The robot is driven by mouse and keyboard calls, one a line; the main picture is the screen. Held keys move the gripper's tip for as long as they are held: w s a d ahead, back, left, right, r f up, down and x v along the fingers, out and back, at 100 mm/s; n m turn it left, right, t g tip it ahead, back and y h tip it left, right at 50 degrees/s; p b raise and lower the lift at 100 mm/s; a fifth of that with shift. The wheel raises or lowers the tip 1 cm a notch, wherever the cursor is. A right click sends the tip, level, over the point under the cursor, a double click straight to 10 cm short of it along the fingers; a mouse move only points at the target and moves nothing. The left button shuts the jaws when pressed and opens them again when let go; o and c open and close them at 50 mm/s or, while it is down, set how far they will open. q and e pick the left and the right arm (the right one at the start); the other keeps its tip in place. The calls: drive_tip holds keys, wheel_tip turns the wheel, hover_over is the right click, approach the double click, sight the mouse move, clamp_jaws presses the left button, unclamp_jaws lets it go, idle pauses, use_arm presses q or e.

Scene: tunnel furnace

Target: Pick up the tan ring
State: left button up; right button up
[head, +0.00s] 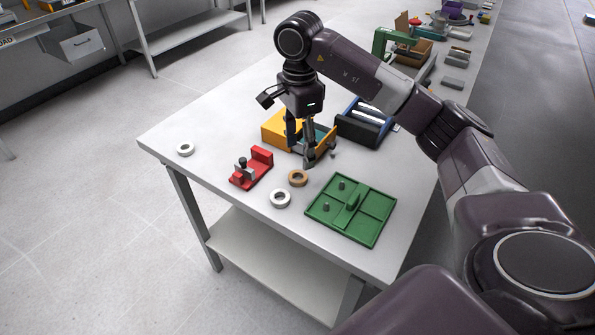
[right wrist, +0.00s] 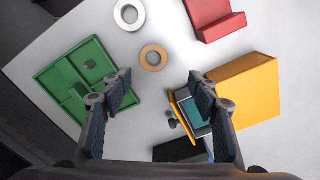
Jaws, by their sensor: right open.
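The tan ring (head: 298,178) lies flat on the white table, between the red fixture and the green tray. It also shows in the right wrist view (right wrist: 153,57), beyond my fingertips and near the picture's middle. My right gripper (head: 302,157) is open and empty, pointing down above the table just behind the tan ring. The gripper is apart from the ring. My left gripper is in neither view.
A white ring (head: 280,198) lies close to the tan ring, and another (head: 185,149) lies at the left. A red fixture (head: 262,178), a green divided tray (head: 374,240), a yellow box (head: 270,130) and a dark rack (head: 352,128) stand around. The table's left corner is mostly free.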

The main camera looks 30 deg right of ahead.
sight(298, 180)
drive_tip(key=shift+s+a+f+p, duration=0.2)
drive_tip(key=shift+s+a+f, duration=0.15)
drive_tip(key=shift+f, duration=0.25)
drive_tip(key=shift+s+a+f+p, duration=0.25)
drive_tip(key=shift+s+f, duration=0.1)
drive_tip(key=shift+f, duration=0.25)
wheel_tip(298, 180, down, 4)
drive_tip(key=shift+w+r+p, duration=0.15)
drive_tip(key=shift+r+p, duration=0.05)
drive_tip(key=shift+p, duration=0.1)
drive_tip(key=shift+f, duration=0.1)
drive_tip(key=shift+c, duration=1)
drive_tip(key=c, duration=0.7)
drive_tip(key=shift+c, duration=1.4)
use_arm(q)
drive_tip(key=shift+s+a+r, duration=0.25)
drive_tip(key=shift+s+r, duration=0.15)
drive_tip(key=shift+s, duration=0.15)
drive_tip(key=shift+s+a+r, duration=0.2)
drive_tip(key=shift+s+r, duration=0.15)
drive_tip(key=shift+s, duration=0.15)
